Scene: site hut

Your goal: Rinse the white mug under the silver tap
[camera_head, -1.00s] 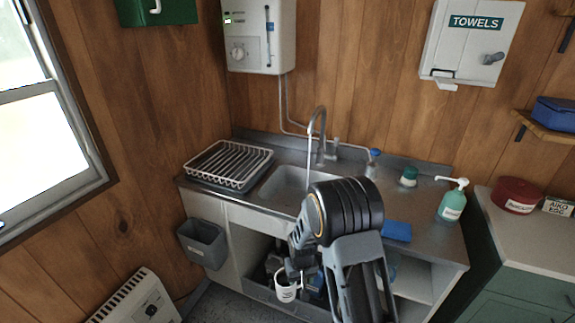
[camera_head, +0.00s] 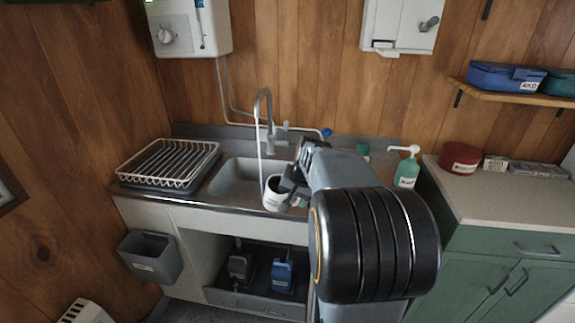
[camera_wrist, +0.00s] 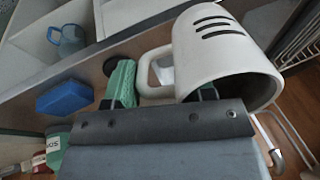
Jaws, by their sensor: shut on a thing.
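The white mug (camera_head: 274,193) is held near the sink's right front, just to the right of a thin stream of water. It also shows large in the wrist view (camera_wrist: 222,58), with dark stripes on its side and its handle between my fingers. My gripper (camera_head: 291,190) is shut on the mug; its fingertips show in the wrist view (camera_wrist: 165,88). The silver tap (camera_head: 266,108) arches over the sink basin (camera_head: 234,180), and water runs from its spout. The stream appears to pass beside the mug; I cannot tell if any enters it.
A white dish rack (camera_head: 168,163) stands left of the basin. A soap bottle (camera_head: 407,170) stands to the right, and a blue sponge (camera_wrist: 65,97) lies on the counter in the wrist view. A grey bin (camera_head: 150,257) hangs on the cabinet's left front.

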